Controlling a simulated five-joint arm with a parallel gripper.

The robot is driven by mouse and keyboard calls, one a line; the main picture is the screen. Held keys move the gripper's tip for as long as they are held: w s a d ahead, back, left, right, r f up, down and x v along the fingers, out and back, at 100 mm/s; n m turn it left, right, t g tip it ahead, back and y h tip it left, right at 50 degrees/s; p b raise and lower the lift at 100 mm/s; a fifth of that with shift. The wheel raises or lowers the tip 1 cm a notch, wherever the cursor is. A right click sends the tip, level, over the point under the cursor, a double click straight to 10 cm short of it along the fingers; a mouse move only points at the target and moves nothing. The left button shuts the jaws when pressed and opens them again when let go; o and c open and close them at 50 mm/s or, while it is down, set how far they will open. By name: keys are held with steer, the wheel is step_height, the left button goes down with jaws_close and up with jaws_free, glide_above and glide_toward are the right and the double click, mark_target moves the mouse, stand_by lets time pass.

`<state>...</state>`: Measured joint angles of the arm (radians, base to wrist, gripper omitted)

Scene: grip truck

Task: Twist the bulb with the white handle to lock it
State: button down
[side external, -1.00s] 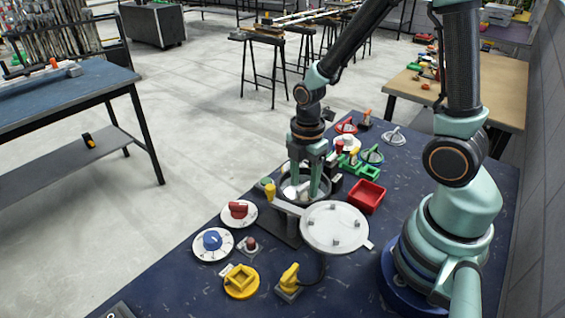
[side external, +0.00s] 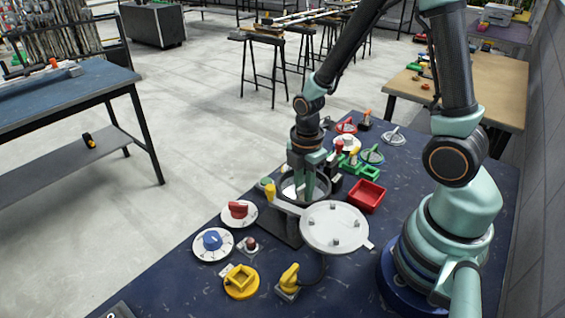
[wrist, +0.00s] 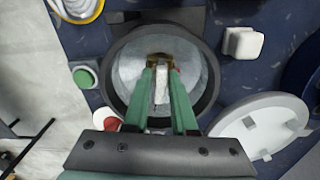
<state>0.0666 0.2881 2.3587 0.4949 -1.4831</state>
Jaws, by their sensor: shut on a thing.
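The bulb is a round, pale grey dish-like piece (wrist: 126,72) in a dark round ring (wrist: 211,72), seen from above in the wrist view. Its white handle (wrist: 161,98) stands in the middle between my fingers. My gripper (wrist: 160,74) reaches down into the ring with its two green fingers on either side of the handle, shut on it. In the side view my gripper (side external: 302,196) points down into the ring (side external: 327,187). The fingers hide most of the handle there, and its turn angle cannot be told from that view.
A grey round lid (side external: 334,222) with small knobs stands open in front of the ring. A red tray (side external: 367,197) is to its right. Red (side external: 238,210) and blue (side external: 212,240) dials sit at left.

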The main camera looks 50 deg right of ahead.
steer(key=m, duration=1.3)
steer(key=c, duration=0.8)
jaws_free()
steer(key=shift+r, duration=3.8)
steer(key=shift+r, duration=0.1)
